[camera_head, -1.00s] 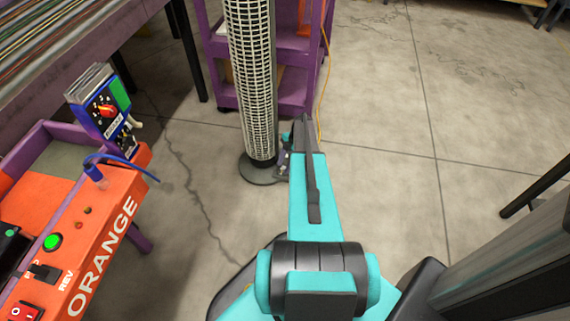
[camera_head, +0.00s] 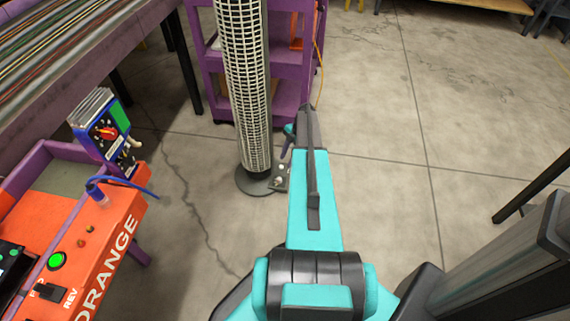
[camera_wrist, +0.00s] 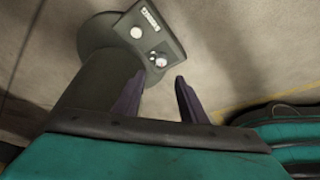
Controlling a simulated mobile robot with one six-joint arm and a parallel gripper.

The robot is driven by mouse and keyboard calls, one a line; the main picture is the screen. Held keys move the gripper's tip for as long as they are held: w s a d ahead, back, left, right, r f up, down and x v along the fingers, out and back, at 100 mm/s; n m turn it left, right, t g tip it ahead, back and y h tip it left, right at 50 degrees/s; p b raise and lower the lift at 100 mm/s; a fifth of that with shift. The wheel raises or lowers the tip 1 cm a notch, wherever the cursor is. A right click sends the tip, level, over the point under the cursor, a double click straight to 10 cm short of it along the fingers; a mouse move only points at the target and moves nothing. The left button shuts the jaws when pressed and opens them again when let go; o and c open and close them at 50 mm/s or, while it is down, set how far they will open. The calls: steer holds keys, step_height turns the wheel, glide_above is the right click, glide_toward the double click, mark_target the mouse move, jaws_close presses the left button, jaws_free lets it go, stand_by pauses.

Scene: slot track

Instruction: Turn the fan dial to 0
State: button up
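The tall tower fan (camera_head: 245,80) stands on a round grey base on the floor. A small grey control panel (camera_wrist: 170,32) juts from its base; the panel also shows in the head view (camera_head: 281,180), partly behind my arm. In the wrist view the panel carries a white round knob (camera_wrist: 137,32), a smaller pale-marked knob (camera_wrist: 160,60) and a small label. Which one is the fan dial, and its setting, I cannot tell. My gripper (camera_wrist: 160,76) is open and empty, its two dark fingers apart just below the smaller knob in the picture. I see no clear contact.
An orange and purple control cart (camera_head: 75,240) with switches and a blue cable stands at left. A purple shelf (camera_head: 290,70) stands behind the fan. A table with coloured track strips (camera_head: 60,50) is at upper left.

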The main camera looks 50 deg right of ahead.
steer(key=shift+v, duration=1.1)
steer(key=shift+s, duration=0.1)
